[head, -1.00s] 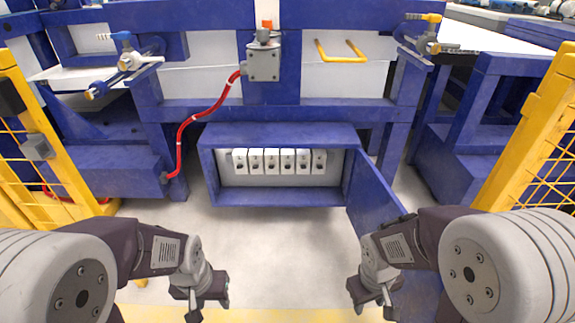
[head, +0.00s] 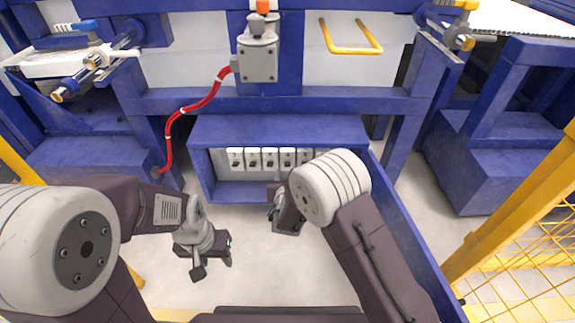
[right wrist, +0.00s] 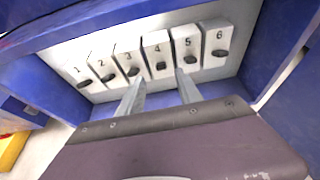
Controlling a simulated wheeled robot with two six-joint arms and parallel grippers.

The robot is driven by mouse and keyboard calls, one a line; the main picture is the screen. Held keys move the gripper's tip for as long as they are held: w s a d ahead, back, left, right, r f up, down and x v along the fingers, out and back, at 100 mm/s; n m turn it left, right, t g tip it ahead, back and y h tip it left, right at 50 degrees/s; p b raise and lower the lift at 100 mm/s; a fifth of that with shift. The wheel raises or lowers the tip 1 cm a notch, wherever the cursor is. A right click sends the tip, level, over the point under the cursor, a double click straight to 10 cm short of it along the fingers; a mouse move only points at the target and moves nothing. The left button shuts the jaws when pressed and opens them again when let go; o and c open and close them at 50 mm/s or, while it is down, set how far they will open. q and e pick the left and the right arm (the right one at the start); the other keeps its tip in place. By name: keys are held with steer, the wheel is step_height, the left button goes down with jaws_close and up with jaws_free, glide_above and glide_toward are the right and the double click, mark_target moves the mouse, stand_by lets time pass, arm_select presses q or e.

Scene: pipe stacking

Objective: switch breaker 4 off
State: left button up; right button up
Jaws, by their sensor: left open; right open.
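The breaker box (head: 206,180) is an open blue box holding a row of white numbered breakers. Breaker 4 (right wrist: 155,48) has a dark toggle low on its face; I cannot tell if it is on or off. In the head view breaker 4 (head: 288,157) shows just left of my right arm. My right gripper (right wrist: 160,90) is open and empty, its two fingers pointing at the row, below and in front of breaker 4, apparently not touching. In the head view my right gripper (head: 278,208) is partly hidden by its arm.
The box's blue door (head: 405,235) stands open at the right, beside my right arm. Breaker 3 (right wrist: 128,60) and breaker 5 (right wrist: 185,45) flank breaker 4 closely. A red cable (head: 190,108) runs left of the box. A yellow fence (head: 515,220) stands at right.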

mark_target(287, 166)
steer(key=b+x, duration=0.4)
steer(key=x, duration=0.4)
steer(key=shift+f, duration=0.15)
jaws_close()
